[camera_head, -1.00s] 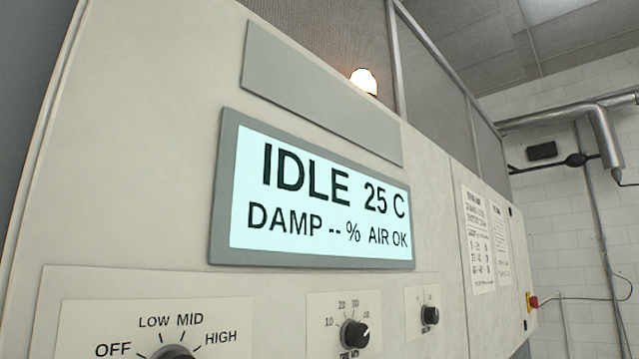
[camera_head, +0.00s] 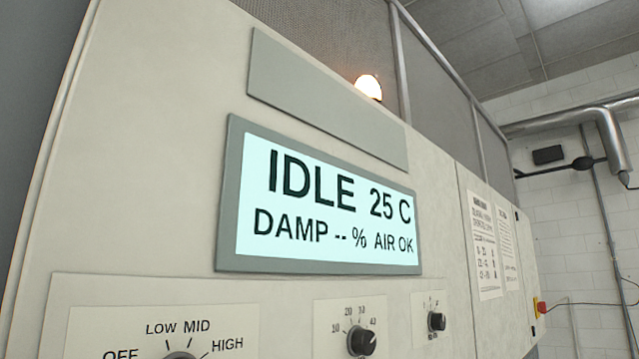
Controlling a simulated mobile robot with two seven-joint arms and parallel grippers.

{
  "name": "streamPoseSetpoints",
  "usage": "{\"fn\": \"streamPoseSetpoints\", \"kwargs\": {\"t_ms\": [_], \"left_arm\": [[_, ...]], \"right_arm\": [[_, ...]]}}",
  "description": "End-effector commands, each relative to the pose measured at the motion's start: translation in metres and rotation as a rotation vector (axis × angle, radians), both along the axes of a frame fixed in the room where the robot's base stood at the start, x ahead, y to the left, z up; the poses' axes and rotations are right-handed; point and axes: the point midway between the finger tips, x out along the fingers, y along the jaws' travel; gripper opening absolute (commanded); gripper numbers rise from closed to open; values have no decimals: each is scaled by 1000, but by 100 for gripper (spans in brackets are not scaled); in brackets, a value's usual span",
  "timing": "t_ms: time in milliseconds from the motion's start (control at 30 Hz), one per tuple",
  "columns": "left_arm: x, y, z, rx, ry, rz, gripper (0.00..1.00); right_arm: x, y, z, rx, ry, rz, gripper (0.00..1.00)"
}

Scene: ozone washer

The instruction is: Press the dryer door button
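The upper front of a beige machine panel (camera_head: 130,180) fills the head view. Its lit display (camera_head: 325,205) reads "IDLE 25 C" and "DAMP -- % AIR OK". Below it are a knob (camera_head: 180,355) marked OFF, LOW, MID, HIGH, cut by the bottom edge, a middle knob (camera_head: 361,340) with a number scale, and a smaller knob (camera_head: 436,321). I cannot make out a door button in this view. Neither of my grippers shows.
A small red and yellow switch (camera_head: 539,306) sits at the panel's far right end. Printed sheets (camera_head: 486,245) hang on the panel. A glowing lamp (camera_head: 369,87) is above the panel. Metal pipes (camera_head: 606,140) run along the white brick wall (camera_head: 565,235).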

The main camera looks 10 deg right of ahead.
Motion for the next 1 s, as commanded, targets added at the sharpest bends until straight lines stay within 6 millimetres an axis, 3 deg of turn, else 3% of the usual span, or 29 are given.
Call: {"fn": "streamPoseSetpoints", "kwargs": {"t_ms": [200,1000], "left_arm": [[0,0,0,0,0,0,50],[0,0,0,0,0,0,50]], "right_arm": [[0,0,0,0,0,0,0],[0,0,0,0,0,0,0]]}}
